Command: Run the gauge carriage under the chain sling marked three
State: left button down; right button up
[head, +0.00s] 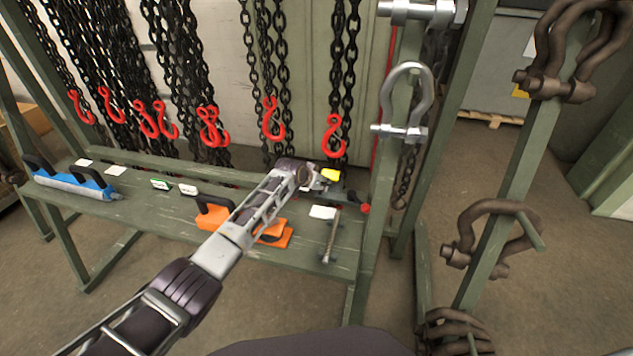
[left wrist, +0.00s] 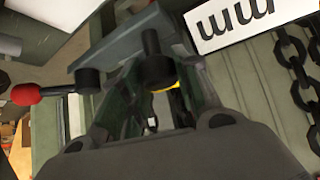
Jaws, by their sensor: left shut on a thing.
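My left gripper (head: 316,180) reaches over the right end of the green bench, by the rack post. In the left wrist view its fingers (left wrist: 160,105) are closed around a part of what looks like the gauge carriage, a grey block (left wrist: 118,52) with a black knob (left wrist: 151,42). A yellow piece (head: 330,176) shows at the fingertips. A rod with a red ball end (left wrist: 27,94) sticks out beside the block. Chain slings with red hooks hang behind the bench; the rightmost hook (head: 334,136) is just above my gripper. I cannot read which sling is marked three. My right gripper is out of view.
On the bench lie a blue tool with black handles (head: 72,181), an orange piece with a black handle (head: 213,213), small white cards (head: 322,212) and a threaded rod (head: 331,236). Green posts with shackles (head: 408,100) stand close on the right. A white plate with black marks (left wrist: 245,20) is near my wrist.

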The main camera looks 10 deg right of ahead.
pick_arm(q)
jog(key=shift+s+d, duration=0.15)
jog(key=shift+d, duration=0.15)
jog(key=c, duration=1.3)
grip_release()
jog(key=shift+r, duration=0.1)
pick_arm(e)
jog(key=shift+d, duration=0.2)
pick_arm(q)
jog(key=shift+s+a, duration=0.1)
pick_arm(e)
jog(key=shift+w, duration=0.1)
